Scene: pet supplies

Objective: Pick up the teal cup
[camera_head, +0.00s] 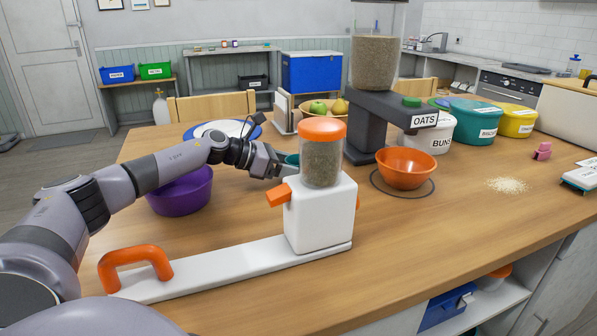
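The teal cup (292,159) shows only in part, behind the small dispenser (318,213) with the orange lid and at the tip of my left gripper. My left arm reaches in from the left, and its gripper (285,168) is right at the cup, touching it or very close. The dispenser hides much of the cup and part of the fingertips, so I cannot tell whether the fingers are closed on it. My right gripper is not in view.
A purple bowl (181,193) sits below my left forearm. Behind are a blue-rimmed plate (205,131) and a fruit bowl (333,116). An orange bowl (405,168) stands under the oats dispenser (380,118). The front right of the wooden table (440,240) is clear.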

